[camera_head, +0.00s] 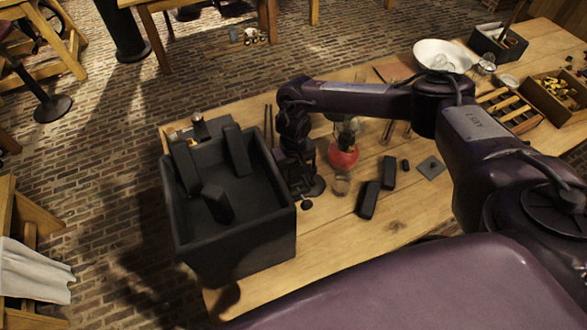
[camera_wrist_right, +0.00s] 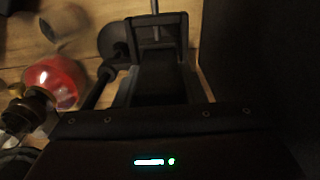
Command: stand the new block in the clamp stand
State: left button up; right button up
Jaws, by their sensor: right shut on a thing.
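My right gripper (camera_head: 300,172) is lowered beside the right wall of the dark jar. It is shut on a dark block (camera_wrist_right: 160,82), which shows between its fingers in the right wrist view. In the head view the gripper and arm largely hide the block. What looks like the clamp stand has a round dark base (camera_head: 316,187) on the table at the gripper; it also shows in the wrist view (camera_wrist_right: 112,38), with a thin rod (camera_wrist_right: 155,6) nearby. Dark on dark, I cannot tell whether the block touches the stand. My left gripper is not in view.
The open dark jar (camera_head: 281,222) holds several dark blocks. A red-bodied lamp (camera_head: 343,157) stands close right of the gripper. Two dark blocks (camera_head: 368,201) (camera_head: 388,173) and a grey plate (camera_head: 431,168) lie further right. The front table strip (camera_head: 300,245) is clear.

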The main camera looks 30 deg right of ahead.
jog(key=shift+f+b, duration=0.35)
jog(key=shift+f, duration=0.35)
jog(key=o, duration=1.2)
notch_tip(320, 180, up, 7)
jog(key=shift+f+b, duration=0.1)
jog(key=shift+b, duration=0.65)
jog(key=shift+r, duration=0.55)
